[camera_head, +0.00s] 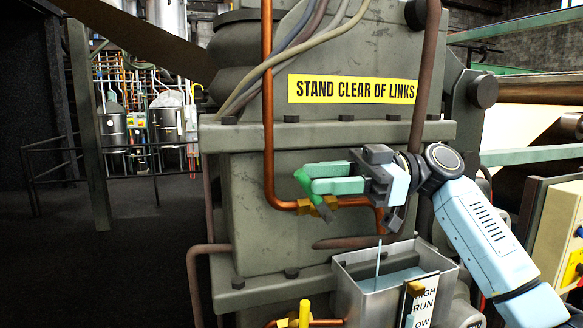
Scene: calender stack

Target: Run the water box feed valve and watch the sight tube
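The feed valve has a bright green lever (304,183) and a brass body (318,207) on a copper pipe. The lever is slanted. My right gripper (312,178) reaches in from the right, and its teal fingertips are at the lever, close together. I cannot tell whether they close on it. The steel water box (352,296) stands below, open at the top. A thin stream of water (378,262) falls into the water (398,277) inside. The sight tube (408,303) is at its front beside a HIGH, RUN, LOW plate (425,299); its level is unclear. My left gripper is out of view.
A yellow-handled valve (304,313) sits low, left of the box. The large grey machine housing (290,235) is close behind, with a yellow STAND CLEAR OF LINKS sign (352,89). A yellow control box (560,235) is at right. Dark floor (130,250) lies open at left.

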